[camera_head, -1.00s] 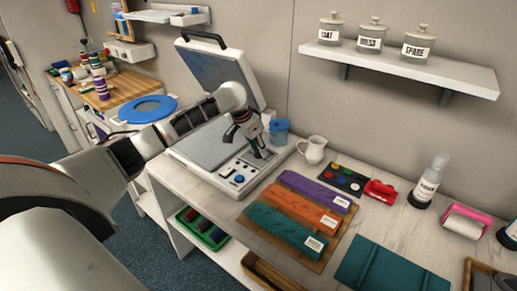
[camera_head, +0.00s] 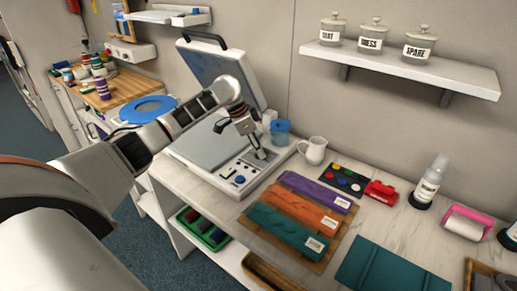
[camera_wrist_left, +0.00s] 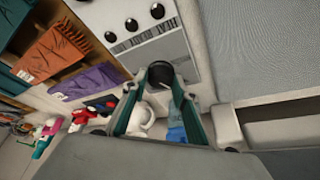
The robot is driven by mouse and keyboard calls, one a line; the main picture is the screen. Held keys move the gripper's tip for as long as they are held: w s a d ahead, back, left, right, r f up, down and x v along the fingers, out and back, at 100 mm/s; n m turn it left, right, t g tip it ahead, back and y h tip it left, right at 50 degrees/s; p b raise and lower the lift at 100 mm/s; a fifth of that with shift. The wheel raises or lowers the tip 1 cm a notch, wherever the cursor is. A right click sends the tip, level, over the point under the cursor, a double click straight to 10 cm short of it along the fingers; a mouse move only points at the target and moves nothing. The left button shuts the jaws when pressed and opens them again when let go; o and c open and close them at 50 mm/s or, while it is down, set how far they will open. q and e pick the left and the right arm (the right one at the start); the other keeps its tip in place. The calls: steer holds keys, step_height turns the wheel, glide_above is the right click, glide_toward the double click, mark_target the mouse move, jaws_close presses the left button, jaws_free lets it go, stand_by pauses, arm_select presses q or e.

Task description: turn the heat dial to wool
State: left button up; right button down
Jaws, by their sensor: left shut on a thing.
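The heat press (camera_head: 208,140) stands open on the counter, its lid tilted up behind its grey bed. My left gripper (camera_head: 260,155) reaches down onto the panel's far end. In the left wrist view, its fingers close around a round dark dial (camera_wrist_left: 160,75), and several other black knobs (camera_wrist_left: 130,24) lie in a row beyond it. The dial's markings are too small to read, so I cannot tell its setting. My right gripper is out of view.
A blue cup (camera_head: 280,131) and a white jug (camera_head: 313,150) stand close to the gripper. Folded purple (camera_head: 316,192), orange (camera_head: 300,208) and teal (camera_head: 285,231) cloths lie to the right. A shelf (camera_head: 400,68) with jars hangs above.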

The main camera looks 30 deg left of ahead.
arm_select(q)
steer(key=o, duration=1.1)
steer(key=v, duration=1.2)
